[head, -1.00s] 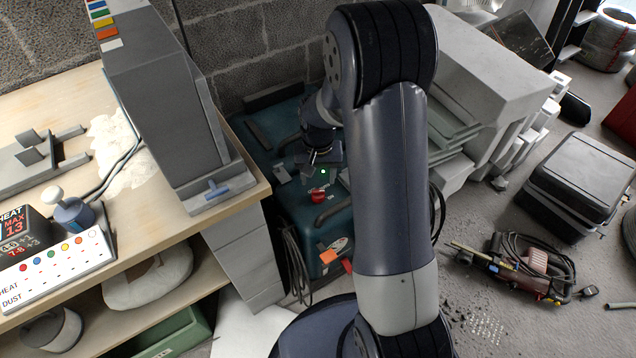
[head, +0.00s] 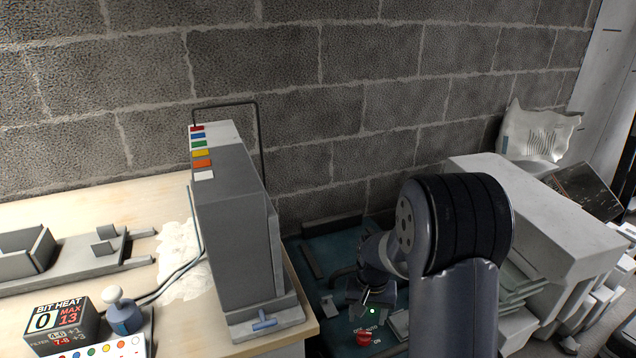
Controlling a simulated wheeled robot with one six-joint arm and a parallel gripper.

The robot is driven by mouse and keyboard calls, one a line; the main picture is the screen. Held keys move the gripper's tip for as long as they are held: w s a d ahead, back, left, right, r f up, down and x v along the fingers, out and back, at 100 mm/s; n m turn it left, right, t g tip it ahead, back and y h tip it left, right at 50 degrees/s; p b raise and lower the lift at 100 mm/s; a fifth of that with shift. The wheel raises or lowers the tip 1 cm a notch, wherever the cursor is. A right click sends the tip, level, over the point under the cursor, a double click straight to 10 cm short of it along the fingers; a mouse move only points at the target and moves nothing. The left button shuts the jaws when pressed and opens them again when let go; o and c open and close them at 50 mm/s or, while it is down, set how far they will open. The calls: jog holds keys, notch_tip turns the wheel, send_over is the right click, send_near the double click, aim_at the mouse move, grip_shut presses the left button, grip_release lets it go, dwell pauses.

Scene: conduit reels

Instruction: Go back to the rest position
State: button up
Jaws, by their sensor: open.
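My gripper (head: 372,296) is at the lower middle of the head view, low over the dark teal machine (head: 318,232) by the wall. It looks small and partly hidden by my own wrist. Its jaws are open and nothing shows between them. A red knob (head: 364,338) with lettering around it sits on the machine just below my gripper, apart from it. A small green light (head: 372,311) shows beside the gripper. My arm bends over from the right and hides part of the machine.
A tall grey unit (head: 236,230) with coloured tabs stands on the wooden bench (head: 150,205) at left. White stacked blocks (head: 540,225) stand close on the right. A block wall (head: 330,90) closes the back.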

aim_at(365, 332)
notch_tip(365, 332, down, 8)
jog(key=shift+r+b, duration=0.1)
jog(key=shift+b, duration=0.75)
jog(key=shift+r, duration=0.1)
